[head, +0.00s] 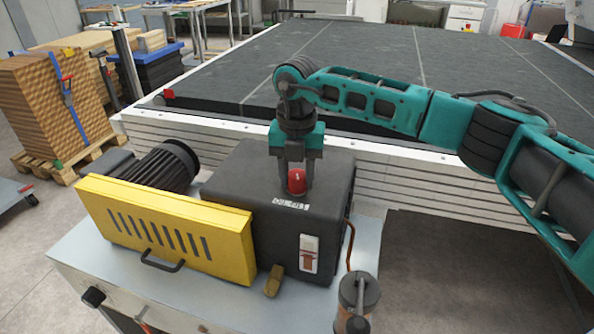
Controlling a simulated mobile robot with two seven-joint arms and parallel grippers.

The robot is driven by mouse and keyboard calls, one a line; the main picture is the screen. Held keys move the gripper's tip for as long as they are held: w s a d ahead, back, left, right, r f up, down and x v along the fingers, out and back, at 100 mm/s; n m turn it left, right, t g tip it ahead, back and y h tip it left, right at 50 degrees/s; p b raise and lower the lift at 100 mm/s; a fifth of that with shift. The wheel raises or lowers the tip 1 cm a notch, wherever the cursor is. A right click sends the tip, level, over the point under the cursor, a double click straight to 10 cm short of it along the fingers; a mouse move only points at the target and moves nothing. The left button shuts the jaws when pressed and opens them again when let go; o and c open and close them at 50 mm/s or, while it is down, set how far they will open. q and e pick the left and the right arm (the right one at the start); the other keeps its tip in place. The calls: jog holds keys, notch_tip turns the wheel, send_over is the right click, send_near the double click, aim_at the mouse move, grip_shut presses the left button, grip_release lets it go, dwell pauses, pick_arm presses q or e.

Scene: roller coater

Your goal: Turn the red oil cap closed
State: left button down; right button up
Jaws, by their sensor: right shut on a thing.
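The red oil cap (297,183) sits on top of the dark gearbox housing (240,190), just behind a small white label. My right gripper (296,186) comes down from above, with its fingers on either side of the cap. It is shut on the cap, and the cap's upper part shows between the fingers. Whether the cap is turned fully closed cannot be told from this view. My left gripper is not in view.
A yellow slotted guard (165,232) and a dark finned motor (160,165) stand left of the housing. A cylindrical container (357,300) stands at the front right. A long dark bed (350,60) with a white edge lies behind.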

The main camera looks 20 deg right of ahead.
aim_at(297, 174)
jog(key=shift+m+p, duration=0.45)
jog(key=shift+m, duration=1.75)
jog(key=o, duration=1.1)
jog(key=shift+c, duration=0.2)
jog(key=shift+r, duration=0.1)
notch_tip(297, 174, up, 13)
